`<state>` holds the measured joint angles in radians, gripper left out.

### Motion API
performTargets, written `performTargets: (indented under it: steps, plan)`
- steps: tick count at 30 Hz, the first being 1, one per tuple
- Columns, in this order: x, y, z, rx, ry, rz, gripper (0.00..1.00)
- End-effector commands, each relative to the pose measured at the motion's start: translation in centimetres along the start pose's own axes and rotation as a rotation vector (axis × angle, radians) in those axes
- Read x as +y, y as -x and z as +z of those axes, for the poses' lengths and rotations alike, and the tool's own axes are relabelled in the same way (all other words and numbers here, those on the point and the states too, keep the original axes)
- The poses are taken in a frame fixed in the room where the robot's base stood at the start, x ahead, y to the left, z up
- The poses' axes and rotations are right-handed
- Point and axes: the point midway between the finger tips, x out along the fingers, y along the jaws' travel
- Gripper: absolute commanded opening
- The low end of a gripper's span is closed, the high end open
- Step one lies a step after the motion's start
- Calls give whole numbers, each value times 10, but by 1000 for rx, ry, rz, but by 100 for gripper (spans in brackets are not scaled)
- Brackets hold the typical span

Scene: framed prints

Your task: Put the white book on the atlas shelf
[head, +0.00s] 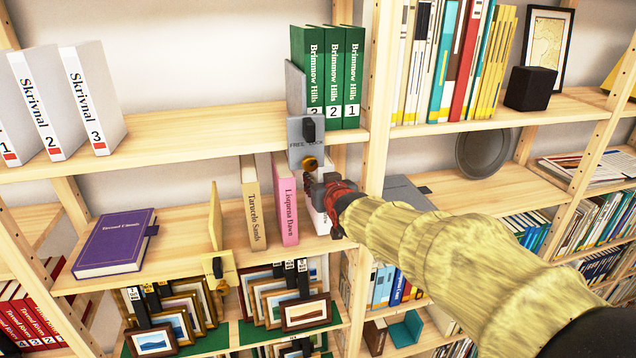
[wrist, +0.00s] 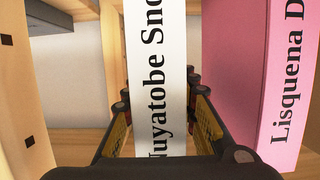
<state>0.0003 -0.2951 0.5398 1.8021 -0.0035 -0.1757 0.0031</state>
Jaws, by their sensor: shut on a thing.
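The white book (wrist: 167,60), with black spine lettering starting "Nuyatobe Sno", stands upright between the fingers of my gripper (wrist: 160,105) in the wrist view. In the head view my gripper (head: 330,198) is shut on this white book (head: 317,218) at the middle shelf, and hides much of it. The pink book (head: 286,200), "Lisquena Dawn", stands just left of it in the head view. I cannot tell whether the white book touches the shelf board. No label in view lets me tell which shelf is the atlas shelf.
A tan book (head: 253,205) stands left of the pink one, and a purple book (head: 116,243) lies flat further left. A grey bookend (head: 300,140) with a latch hangs at the upper shelf edge, beside green books (head: 328,75). A wooden upright (head: 378,110) is close behind my gripper.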

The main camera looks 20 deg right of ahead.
Motion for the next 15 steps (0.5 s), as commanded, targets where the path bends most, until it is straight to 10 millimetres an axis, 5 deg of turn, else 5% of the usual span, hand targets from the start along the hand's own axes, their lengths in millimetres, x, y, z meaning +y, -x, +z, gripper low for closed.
performTargets:
  steps: [15]
  plan:
    - [0,-7,13,5,0,0,0]
